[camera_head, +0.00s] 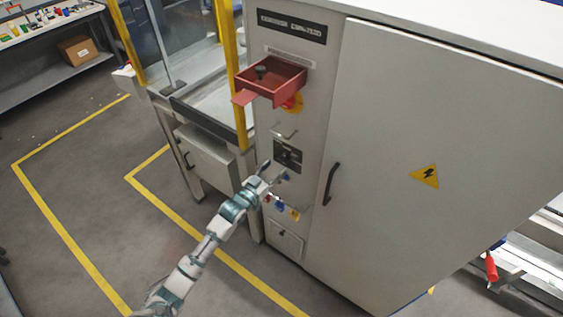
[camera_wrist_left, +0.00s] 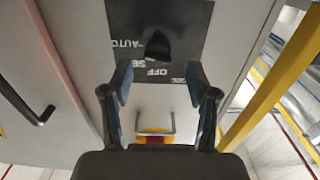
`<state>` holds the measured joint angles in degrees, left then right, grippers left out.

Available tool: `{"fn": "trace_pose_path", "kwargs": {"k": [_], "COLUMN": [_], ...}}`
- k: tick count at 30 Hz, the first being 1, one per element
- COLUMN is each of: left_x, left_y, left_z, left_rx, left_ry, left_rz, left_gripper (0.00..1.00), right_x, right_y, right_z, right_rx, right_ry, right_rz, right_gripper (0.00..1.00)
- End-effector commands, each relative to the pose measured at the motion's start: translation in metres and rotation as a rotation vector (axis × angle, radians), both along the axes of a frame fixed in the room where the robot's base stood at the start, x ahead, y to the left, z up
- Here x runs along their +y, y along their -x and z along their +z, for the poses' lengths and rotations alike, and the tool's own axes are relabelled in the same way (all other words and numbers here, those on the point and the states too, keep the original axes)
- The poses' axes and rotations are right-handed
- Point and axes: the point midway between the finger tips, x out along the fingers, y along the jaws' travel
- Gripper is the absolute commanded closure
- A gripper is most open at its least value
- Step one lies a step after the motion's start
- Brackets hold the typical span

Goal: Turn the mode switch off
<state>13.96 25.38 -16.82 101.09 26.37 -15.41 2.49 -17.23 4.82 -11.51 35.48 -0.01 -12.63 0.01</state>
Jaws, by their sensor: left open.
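The mode switch is a dark knob (camera_wrist_left: 158,46) on a black plate (camera_wrist_left: 190,20) with white lettering, including AUTO and OFF, upside down in the left wrist view. In the head view the plate (camera_head: 287,152) sits on the grey cabinet's narrow front, below a small metal handle (camera_head: 284,133). My left gripper (camera_wrist_left: 160,82) is open and empty, facing the plate. Its fingers lie either side of the OFF label, with the knob just beyond the tips and not between them. In the head view the left gripper (camera_head: 275,172) is at the plate's lower edge. Which way the knob points is unclear.
Small coloured controls (camera_head: 280,206) sit below the gripper. A black door handle (camera_head: 331,184) is to the right. A yellow post (camera_head: 236,90) stands to the left.

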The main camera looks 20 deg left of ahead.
Motion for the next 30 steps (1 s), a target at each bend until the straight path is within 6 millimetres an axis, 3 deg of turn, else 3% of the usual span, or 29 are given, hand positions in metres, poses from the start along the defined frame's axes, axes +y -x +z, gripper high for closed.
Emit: {"fn": "trace_pose_path", "kwargs": {"k": [7, 19, 26, 30], "left_x": [-0.013, -0.016, -0.016, -0.016], "left_y": [-0.035, -0.042, -0.042, -0.042], "left_z": [0.0, 0.0, 0.0, 0.0], "left_rx": [0.001, 0.001, 0.001, 0.001], "left_ry": [-0.001, -0.001, -0.001, 0.0], "left_rz": [0.0, 0.0, 0.0, 0.0], "left_gripper": [0.41, 0.41, 0.97, 0.97], "right_x": [0.001, 0.006, 0.006, 0.005], "right_y": [0.0, 0.0, -0.001, -0.001], "right_z": [-0.001, -0.001, -0.001, -0.001], "right_rx": [0.0, -0.001, -0.002, -0.002], "right_ry": [-0.001, -0.008, -0.007, -0.007], "right_rz": [0.001, -0.002, -0.003, -0.003], "right_gripper": [0.6, 0.6, 0.6, 0.6]}}
